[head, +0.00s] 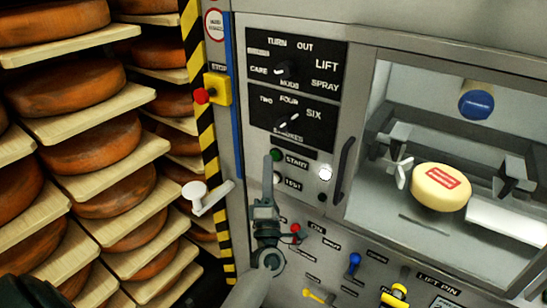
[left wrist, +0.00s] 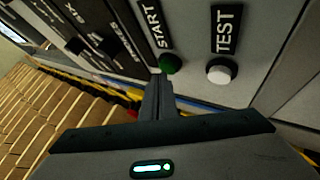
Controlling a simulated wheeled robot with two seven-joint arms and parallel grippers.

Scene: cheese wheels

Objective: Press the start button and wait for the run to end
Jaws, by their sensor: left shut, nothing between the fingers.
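The green start button (head: 277,154) sits on the grey machine panel beside its START label. It also shows in the left wrist view (left wrist: 170,64), beside the fingertips. My left gripper (head: 267,160) is shut and empty, its fingers pointing up along the panel with the tips close to the left of the button. In the left wrist view the shut fingers (left wrist: 158,78) end just below and left of it. I cannot tell whether they touch it. The white test button (left wrist: 220,71) is to the right there. A round white lamp (head: 325,172) looks lit. My right gripper is not in view.
A pale cheese wheel (head: 425,195) with a red label sits behind the machine's window. Two dials are above the start button. Coloured levers, including a blue one (head: 354,262), line the lower ledge. A white handle (head: 195,193) sticks out left. Cheese shelves (head: 90,180) fill the left.

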